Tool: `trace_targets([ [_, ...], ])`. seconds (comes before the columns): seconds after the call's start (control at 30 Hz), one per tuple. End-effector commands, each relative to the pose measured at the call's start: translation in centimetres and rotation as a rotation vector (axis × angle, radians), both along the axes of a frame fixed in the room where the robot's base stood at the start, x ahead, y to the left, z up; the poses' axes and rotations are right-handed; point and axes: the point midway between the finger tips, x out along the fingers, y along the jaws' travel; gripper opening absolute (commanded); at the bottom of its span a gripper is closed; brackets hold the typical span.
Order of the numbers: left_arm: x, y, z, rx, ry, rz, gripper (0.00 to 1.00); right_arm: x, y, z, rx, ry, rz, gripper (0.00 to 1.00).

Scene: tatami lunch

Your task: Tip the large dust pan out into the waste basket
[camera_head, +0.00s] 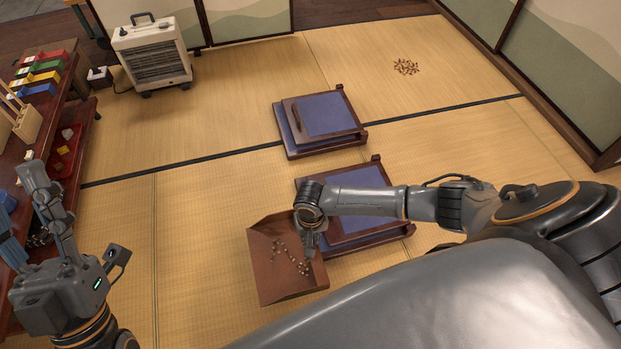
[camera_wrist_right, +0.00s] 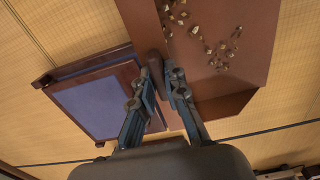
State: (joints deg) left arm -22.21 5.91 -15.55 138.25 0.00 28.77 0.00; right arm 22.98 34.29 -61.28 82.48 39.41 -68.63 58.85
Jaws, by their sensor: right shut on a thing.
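The large dust pan (camera_head: 268,285) is a brown open tray over the tatami, with several small pale crumbs (camera_head: 290,262) on its floor. My right gripper (camera_head: 309,245) is at its inner edge. In the right wrist view my right gripper (camera_wrist_right: 165,78) is shut on the pan's dark handle (camera_wrist_right: 155,62), and the pan (camera_wrist_right: 245,25) looks tilted little, with crumbs lying on it. Whether the pan touches the floor is unclear. My left gripper (camera_head: 24,205) is at the left, apart from the pan, fingers spread and empty. No waste basket is visible.
Two low seats with blue cushions (camera_head: 330,114) stand on the mat, the nearer (camera_head: 355,232) right beside the pan. A heater (camera_head: 152,55) stands at the back left. A low table (camera_head: 78,130) with coloured boxes lines the left. Brown bits (camera_head: 406,67) lie on the far tatami.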

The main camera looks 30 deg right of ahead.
Motion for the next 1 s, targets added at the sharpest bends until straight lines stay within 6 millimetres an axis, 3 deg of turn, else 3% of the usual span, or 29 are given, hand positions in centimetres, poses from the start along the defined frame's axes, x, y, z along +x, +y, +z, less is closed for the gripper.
trace_targets([
  [0.5,5.5,-0.6,-5.6,0.128,0.437,0.024,0.40,0.0,0.1,1.7,0.001,0.000,-0.001,0.00],
  [1.0,7.3,0.0,-12.9,0.240,0.847,0.046,0.40,0.1,0.1,3.2,0.002,-0.001,-0.001,0.00],
])
